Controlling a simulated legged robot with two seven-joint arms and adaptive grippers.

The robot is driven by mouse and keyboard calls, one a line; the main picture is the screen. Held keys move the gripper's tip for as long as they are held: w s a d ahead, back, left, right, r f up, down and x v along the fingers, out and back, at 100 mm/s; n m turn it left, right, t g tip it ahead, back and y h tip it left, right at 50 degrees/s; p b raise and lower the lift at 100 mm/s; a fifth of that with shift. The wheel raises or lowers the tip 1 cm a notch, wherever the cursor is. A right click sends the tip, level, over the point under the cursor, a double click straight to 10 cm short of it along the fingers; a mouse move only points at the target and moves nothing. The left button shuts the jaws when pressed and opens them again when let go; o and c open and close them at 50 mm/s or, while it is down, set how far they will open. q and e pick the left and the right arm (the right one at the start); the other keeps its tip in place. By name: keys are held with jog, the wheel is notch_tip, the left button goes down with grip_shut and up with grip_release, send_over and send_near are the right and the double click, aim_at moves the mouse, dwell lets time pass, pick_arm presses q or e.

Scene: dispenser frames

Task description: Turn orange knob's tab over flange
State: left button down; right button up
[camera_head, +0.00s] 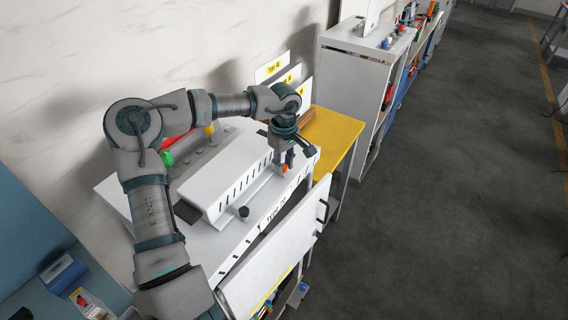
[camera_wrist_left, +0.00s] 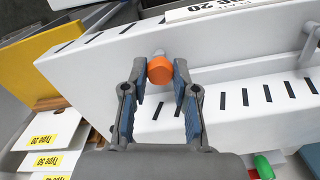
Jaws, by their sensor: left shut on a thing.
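The orange knob (camera_head: 285,168) sits at the right end of the white slotted dispenser frame (camera_head: 225,188). In the left wrist view the orange knob (camera_wrist_left: 160,70) lies between my left gripper's fingertips (camera_wrist_left: 160,75), one on each side. The fingers are closed on it. A grey stub shows just beyond the knob, against the white slotted frame (camera_wrist_left: 225,100). In the head view my left gripper (camera_head: 285,158) points down over the knob and hides part of it. I cannot tell the tab from the flange here. My right gripper is not in view.
A white panel with handles (camera_head: 283,245) is in front. A yellow table (camera_head: 343,128) and type cards (camera_head: 270,69) stand behind. Red and green parts (camera_head: 167,159) lie left. Open grey floor (camera_head: 450,190) is at right.

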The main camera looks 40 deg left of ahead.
aim_at(284, 164)
pick_arm(q)
jog(key=shift+w+a+r, duration=0.1)
jog(key=shift+w+r, duration=0.05)
jog(key=shift+r, duration=0.1)
jog(key=c, duration=1.1)
grip_release()
jog(key=shift+o, duration=1)
jog(key=shift+f, duration=0.2)
jog(key=shift+a, duration=0.1)
notch_tip(284, 164, up, 12)
jog(key=shift+f, duration=0.15)
